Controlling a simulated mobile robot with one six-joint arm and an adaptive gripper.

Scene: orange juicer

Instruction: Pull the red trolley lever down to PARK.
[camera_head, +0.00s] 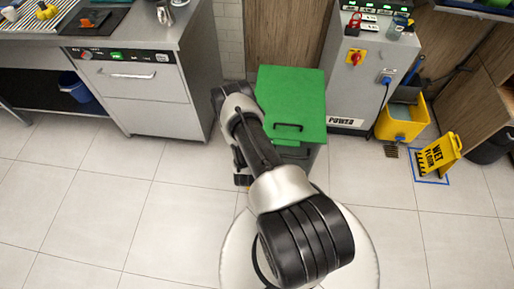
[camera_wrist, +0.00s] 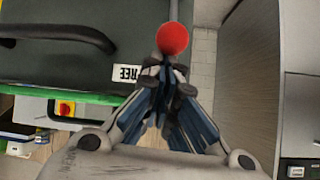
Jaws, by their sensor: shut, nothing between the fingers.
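The red ball knob (camera_wrist: 172,39) of the lever shows in the wrist view at the top centre, in front of the trolley's dark face (camera_wrist: 100,50). A thin grey stem shows above the knob. A white label (camera_wrist: 127,75) reading FREE is left of the fingertips. My gripper (camera_wrist: 168,78) is shut and empty, with its fingertips just below the knob in the picture; I cannot tell whether they touch it. In the head view the green-topped trolley (camera_head: 291,92) stands behind my arm. The lever and my gripper are hidden there, and no PARK marking is visible.
A steel counter unit (camera_head: 146,100) stands left of the trolley. A grey power cabinet (camera_head: 362,75) stands to its right, then a yellow bucket (camera_head: 400,122) and a wet-floor sign (camera_head: 440,154). The tiled floor at the front left is clear.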

